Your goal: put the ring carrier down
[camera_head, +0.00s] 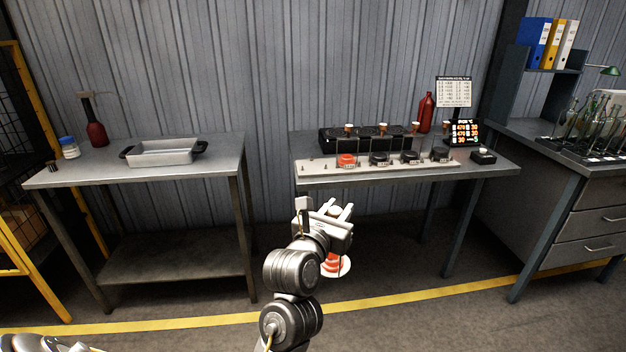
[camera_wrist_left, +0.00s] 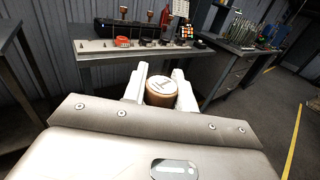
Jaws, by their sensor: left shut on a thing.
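My left gripper (camera_head: 327,209) is shut on the ring carrier, in front of the right table's left end. In the head view the carrier's lower part (camera_head: 333,264) shows below my wrist as red and white bands over a round white base. My gripper and wrist hide its middle. In the left wrist view the carrier's brown knob with a pale marked top (camera_wrist_left: 160,90) sits between the two white fingers. It is held in the air, apart from the tables. My right gripper is not in view.
The right table (camera_head: 470,172) bears a pale rack (camera_head: 380,169) with one red and several dark round pieces, a black unit (camera_head: 350,140), a red bottle (camera_head: 425,112) and a display. The left table (camera_head: 90,175) holds a metal tray (camera_head: 165,155); its front is bare.

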